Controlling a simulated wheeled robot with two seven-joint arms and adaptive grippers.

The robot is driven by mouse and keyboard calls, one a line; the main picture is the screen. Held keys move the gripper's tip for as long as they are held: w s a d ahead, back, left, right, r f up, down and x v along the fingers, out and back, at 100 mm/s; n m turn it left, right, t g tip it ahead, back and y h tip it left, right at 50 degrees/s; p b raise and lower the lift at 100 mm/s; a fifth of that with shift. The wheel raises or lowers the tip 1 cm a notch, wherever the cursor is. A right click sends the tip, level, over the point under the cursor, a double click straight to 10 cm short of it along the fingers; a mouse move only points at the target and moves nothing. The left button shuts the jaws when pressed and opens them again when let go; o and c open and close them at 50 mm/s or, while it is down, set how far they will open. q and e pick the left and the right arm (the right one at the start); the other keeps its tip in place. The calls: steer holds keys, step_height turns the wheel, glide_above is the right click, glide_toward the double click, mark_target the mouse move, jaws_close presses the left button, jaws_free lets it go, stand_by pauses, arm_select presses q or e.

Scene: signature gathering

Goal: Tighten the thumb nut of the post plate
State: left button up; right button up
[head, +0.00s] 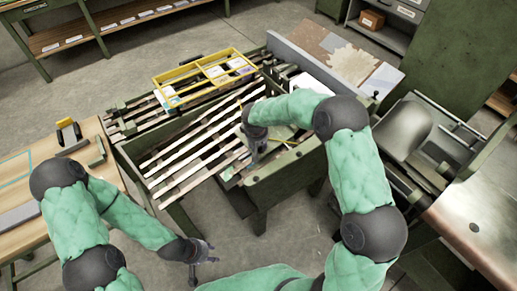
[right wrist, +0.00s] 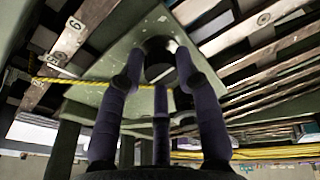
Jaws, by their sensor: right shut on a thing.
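In the right wrist view, a pale green plate (right wrist: 110,72), which looks like the post plate, lies beyond my fingers. A dark round knob, which looks like the thumb nut (right wrist: 160,50), sits on it. My right gripper (right wrist: 158,85) is shut on this dark nut, its fingers around the sides; the exact contact is partly hidden. In the head view my right gripper (head: 252,158) reaches down at the near right end of the slatted machine, and the nut is hidden there. My left gripper (head: 205,257) is open and empty above the floor, left of centre.
The green machine bed (head: 285,172) with pale slats (head: 190,160) surrounds the right gripper. A yellow tray (head: 205,75) lies at its far side. A wooden bench (head: 100,165) stands left and a metal machine (head: 400,130) right. Floor between bench and bed is clear.

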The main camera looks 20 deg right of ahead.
steer(key=shift+w+r+m+b, duration=0.2)
steer(key=shift+w+m+b, duration=0.1)
steer(key=shift+m, duration=0.1)
steer(key=shift+w+d+r, duration=0.1)
steer(key=shift+r, duration=0.05)
steer(key=o, duration=1)
steer(key=shift+o, duration=0.6)
steer(key=shift+f, duration=0.2)
steer(key=v, duration=1.2)
steer(key=shift+o, duration=0.2)
